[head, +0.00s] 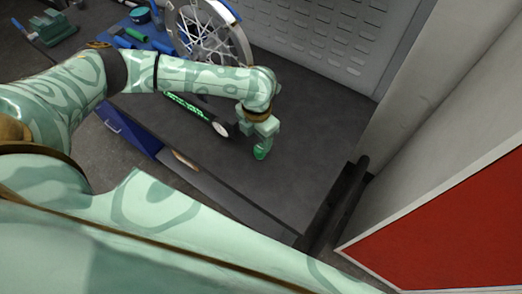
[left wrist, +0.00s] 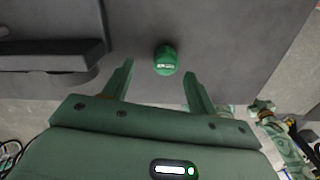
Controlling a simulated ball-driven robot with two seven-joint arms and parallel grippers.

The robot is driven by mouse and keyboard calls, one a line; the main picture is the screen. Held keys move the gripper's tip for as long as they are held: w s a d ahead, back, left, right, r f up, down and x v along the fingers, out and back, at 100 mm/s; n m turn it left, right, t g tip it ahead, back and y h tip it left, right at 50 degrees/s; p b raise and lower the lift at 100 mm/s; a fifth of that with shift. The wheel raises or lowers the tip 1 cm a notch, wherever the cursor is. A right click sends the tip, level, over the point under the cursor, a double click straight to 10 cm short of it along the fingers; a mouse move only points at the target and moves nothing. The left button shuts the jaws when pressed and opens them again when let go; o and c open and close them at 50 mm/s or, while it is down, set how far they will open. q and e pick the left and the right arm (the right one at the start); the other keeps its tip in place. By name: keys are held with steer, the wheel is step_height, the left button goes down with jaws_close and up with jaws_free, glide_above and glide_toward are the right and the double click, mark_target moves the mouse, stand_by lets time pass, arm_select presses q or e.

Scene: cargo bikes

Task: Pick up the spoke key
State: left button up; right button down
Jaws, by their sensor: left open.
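A small rounded green object (left wrist: 166,60), which I take to be the spoke key, rests on the dark grey bench top. It has a small pale marking. In the left wrist view it lies between and just beyond the fingertips of my left gripper (left wrist: 158,70). The fingers are spread apart, with nothing between them touching the object that I can see. In the head view my left gripper (head: 260,138) points down over the bench, and the green object (head: 260,153) shows just below it.
A spoked wheel (head: 211,32) and blue items stand at the back left of the bench top (head: 312,130). A green-marked black tool (head: 192,107) lies left of my gripper. A dark bar (head: 340,200) runs along the right edge. The bench around the gripper's right is clear.

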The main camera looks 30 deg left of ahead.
mark_target(260, 147)
arm_select(q)
steer(key=shift+s+d+f, duration=0.1)
steer(key=shift+s+f, duration=0.15)
steer(key=shift+f, duration=0.45)
steer(key=f, duration=0.1)
steer(key=f+b, duration=0.1)
steer(key=f, duration=0.2)
steer(key=shift+w+d, duration=0.2)
steer(key=shift+d, duration=0.1)
steer(key=shift+s, duration=0.1)
arm_select(e)
steer(key=shift+a+f, duration=0.15)
steer(key=shift+f, duration=0.5)
arm_select(q)
steer(key=c, duration=1.1)
